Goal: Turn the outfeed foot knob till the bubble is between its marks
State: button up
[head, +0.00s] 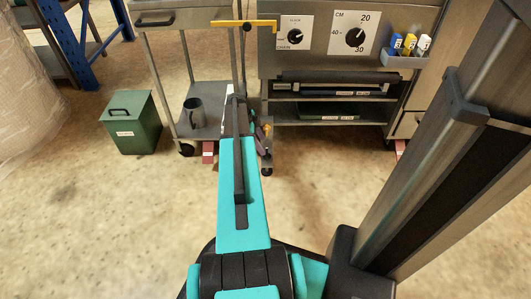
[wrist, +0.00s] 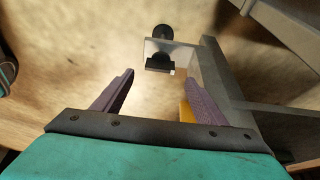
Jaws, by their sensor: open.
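A black foot knob (wrist: 160,63) shows in the wrist view, below a small grey plate beside a metal leg (wrist: 212,65). It lies beyond my gripper (wrist: 158,88), roughly in line with the gap between the two purple fingers. The fingers are apart, with nothing between them. In the head view my gripper (head: 263,136) is low by the left front leg of the steel machine (head: 310,58), partly hidden by my arm. I cannot make out a bubble or its marks in either view.
A green lidded bin (head: 130,122) stands farther left. A yellow bar (head: 244,23) shows above my arm. The front floor is clear.

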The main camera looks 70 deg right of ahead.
aim_at(267, 152)
jog(key=shift+b+x, duration=0.95)
jog(key=shift+x, duration=1.95)
jog(key=c, duration=1.1)
